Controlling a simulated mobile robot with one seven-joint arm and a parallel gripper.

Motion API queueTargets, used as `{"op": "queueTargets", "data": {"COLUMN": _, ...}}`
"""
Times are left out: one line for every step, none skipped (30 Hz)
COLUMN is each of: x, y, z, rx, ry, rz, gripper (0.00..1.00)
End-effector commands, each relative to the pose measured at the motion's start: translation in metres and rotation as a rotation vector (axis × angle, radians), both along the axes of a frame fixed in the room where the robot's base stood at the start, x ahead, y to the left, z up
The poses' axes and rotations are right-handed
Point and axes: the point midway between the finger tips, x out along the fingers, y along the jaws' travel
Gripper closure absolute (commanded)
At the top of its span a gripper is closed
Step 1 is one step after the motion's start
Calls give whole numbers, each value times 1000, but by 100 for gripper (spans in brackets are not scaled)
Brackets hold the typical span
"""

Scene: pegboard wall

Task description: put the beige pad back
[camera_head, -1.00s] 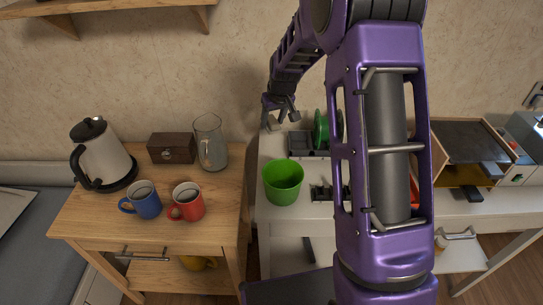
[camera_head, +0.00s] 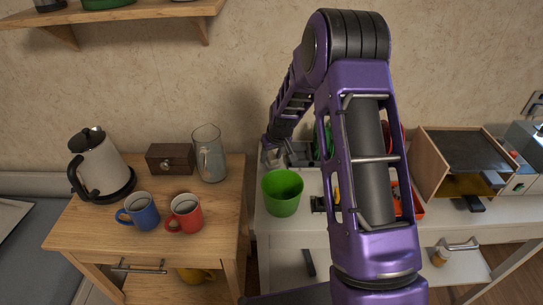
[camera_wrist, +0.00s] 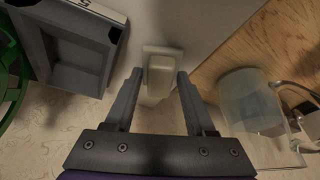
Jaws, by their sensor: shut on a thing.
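The beige pad (camera_wrist: 160,84) is a small pale block between the fingertips of my gripper (camera_wrist: 160,74) in the wrist view. My gripper is shut on it. A pale, square-edged piece (camera_wrist: 162,49) shows just beyond the pad; I cannot tell whether the pad touches it or rests in it. In the head view my gripper (camera_head: 273,152) is low at the back left of the white table (camera_head: 315,236), close to the wall. The pad is hard to make out there, and my arm hides part of the table.
A grey compartment tray (camera_wrist: 72,65) and a green round thing (camera_wrist: 12,62) lie left in the wrist view. A glass jug (camera_wrist: 250,100) stands right, on the wooden cabinet (camera_head: 88,227). A green cup (camera_head: 283,193) stands in front of my gripper. A wall shelf (camera_head: 130,14) hangs above.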

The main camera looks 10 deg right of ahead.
Motion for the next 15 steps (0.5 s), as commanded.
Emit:
{"op": "queueTargets", "data": {"x": 0, "y": 0, "z": 0, "rx": 0, "ry": 0, "rz": 0, "gripper": 97}}
{"op": "queueTargets", "data": {"x": 0, "y": 0, "z": -1, "rx": 0, "ry": 0, "rz": 0, "gripper": 97}}
{"op": "queueTargets", "data": {"x": 0, "y": 0, "z": -3, "rx": 0, "ry": 0, "rz": 0, "gripper": 97}}
{"op": "queueTargets", "data": {"x": 0, "y": 0, "z": -4, "rx": 0, "ry": 0, "rz": 0, "gripper": 97}}
{"op": "queueTargets", "data": {"x": 0, "y": 0, "z": -5, "rx": 0, "ry": 0, "rz": 0, "gripper": 97}}
{"op": "queueTargets", "data": {"x": 0, "y": 0, "z": -4, "rx": 0, "ry": 0, "rz": 0, "gripper": 40}}
{"op": "queueTargets", "data": {"x": 0, "y": 0, "z": -3, "rx": 0, "ry": 0, "rz": 0, "gripper": 34}}
{"op": "queueTargets", "data": {"x": 0, "y": 0, "z": -3, "rx": 0, "ry": 0, "rz": 0, "gripper": 29}}
{"op": "queueTargets", "data": {"x": 0, "y": 0, "z": -3, "rx": 0, "ry": 0, "rz": 0, "gripper": 22}}
{"op": "queueTargets", "data": {"x": 0, "y": 0, "z": -3, "rx": 0, "ry": 0, "rz": 0, "gripper": 16}}
{"op": "queueTargets", "data": {"x": 0, "y": 0, "z": -3, "rx": 0, "ry": 0, "rz": 0, "gripper": 15}}
{"op": "queueTargets", "data": {"x": 0, "y": 0, "z": -3, "rx": 0, "ry": 0, "rz": 0, "gripper": 15}}
{"op": "queueTargets", "data": {"x": 0, "y": 0, "z": -3, "rx": 0, "ry": 0, "rz": 0, "gripper": 15}}
{"op": "queueTargets", "data": {"x": 0, "y": 0, "z": -3, "rx": 0, "ry": 1, "rz": 0, "gripper": 15}}
{"op": "queueTargets", "data": {"x": 0, "y": 0, "z": -3, "rx": 0, "ry": 0, "rz": 0, "gripper": 15}}
